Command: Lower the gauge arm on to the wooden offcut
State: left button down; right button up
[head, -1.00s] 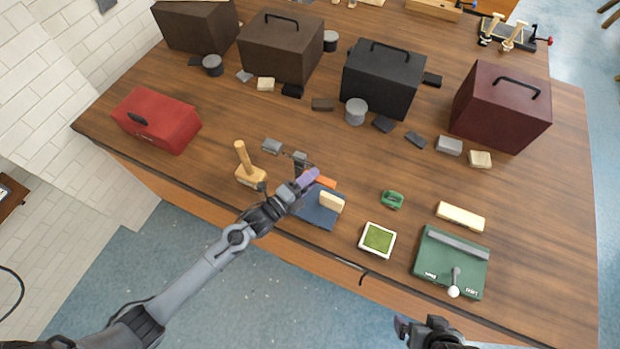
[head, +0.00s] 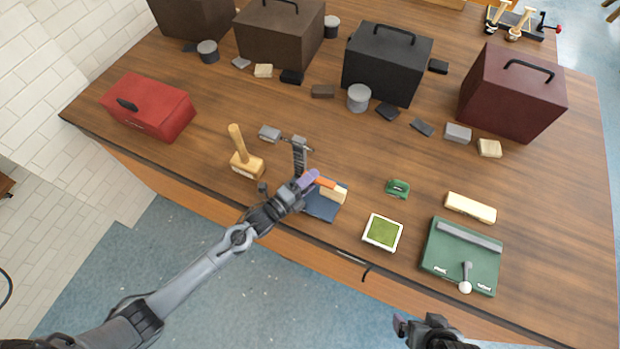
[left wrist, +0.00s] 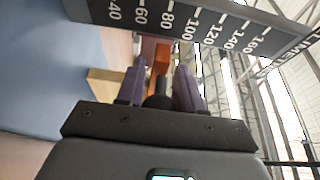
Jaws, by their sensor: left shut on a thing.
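A height gauge with a blue base (head: 321,210) and a dark upright scale (head: 299,152) stands near the table's front edge. Its orange arm (head: 325,183) reaches over the base. The pale wooden offcut (head: 333,195) lies on the base. In the picture the arm's end meets the offcut's upper edge; I cannot tell whether they touch. My left gripper (head: 308,179) is shut on the gauge's dark handle (left wrist: 157,101), behind the orange arm (left wrist: 160,60). The offcut (left wrist: 104,84) shows at left in the left wrist view. My right gripper (head: 400,324) is low in the head view, its fingers partly hidden.
A wooden mallet (head: 246,162) stands left of the gauge. A green-topped pad (head: 382,232), a green punch (head: 397,188) and a green lever box (head: 462,252) are to the right. Large cases, such as a black one (head: 386,66), stand behind.

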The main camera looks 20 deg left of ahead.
pick_arm(q)
jog(key=shift+f, duration=0.15)
jog(key=c, duration=0.8)
grip_release()
jog(key=v, duration=1.1)
jog(key=shift+b, duration=0.3)
